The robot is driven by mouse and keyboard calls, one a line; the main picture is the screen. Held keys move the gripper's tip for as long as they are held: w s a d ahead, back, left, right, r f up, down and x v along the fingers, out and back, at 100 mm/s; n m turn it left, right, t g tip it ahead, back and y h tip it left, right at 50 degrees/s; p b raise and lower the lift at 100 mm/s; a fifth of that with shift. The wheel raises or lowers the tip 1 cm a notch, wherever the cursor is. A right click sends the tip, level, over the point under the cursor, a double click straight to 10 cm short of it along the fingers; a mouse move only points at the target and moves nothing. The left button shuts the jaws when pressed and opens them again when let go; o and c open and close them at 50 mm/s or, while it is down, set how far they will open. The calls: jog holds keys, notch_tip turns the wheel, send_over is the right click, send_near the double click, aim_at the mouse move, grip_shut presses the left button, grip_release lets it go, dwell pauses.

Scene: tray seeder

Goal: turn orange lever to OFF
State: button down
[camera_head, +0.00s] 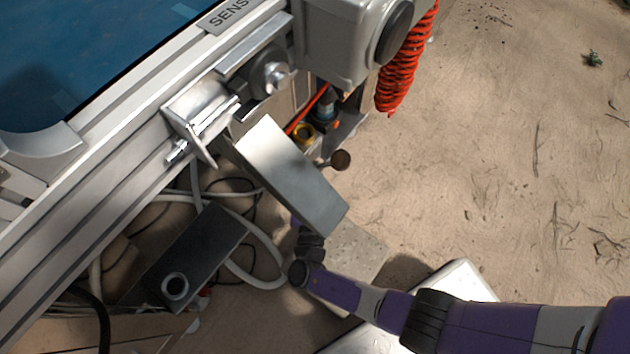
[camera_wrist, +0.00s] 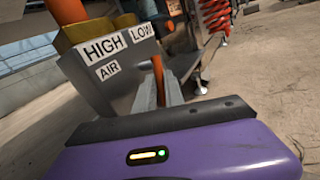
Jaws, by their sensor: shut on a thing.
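An orange lever (camera_wrist: 158,72) stands in front of the grey label box (camera_wrist: 88,82) in the wrist view. My gripper (camera_wrist: 160,92) has its grey fingers closed around the lever's lower visible part. The lever's pivot is hidden behind the fingers and my purple gripper body. The box carries white labels reading HIGH, LOW and AIR. I see no OFF mark. In the head view my purple arm reaches in from the lower right, and my fingers are hidden by the machine's grey plate (camera_head: 285,170).
A second orange part (camera_wrist: 66,10) rises at the upper left of the wrist view. A red coiled hose (camera_head: 403,65) hangs to the right of the machine. White and black cables (camera_head: 255,272) lie under the frame. Open sandy ground (camera_head: 500,150) is at the right.

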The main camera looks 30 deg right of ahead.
jog(key=n+t+b, duration=0.1)
jog(key=b, duration=0.1)
jog(key=n+t+h+b, duration=0.1)
jog(key=b, duration=0.2)
jog(key=shift+w+d+f, duration=0.1)
jog(key=shift+d+f, duration=0.2)
jog(key=shift+f, duration=0.05)
jog(key=c, duration=1.7)
grip_release()
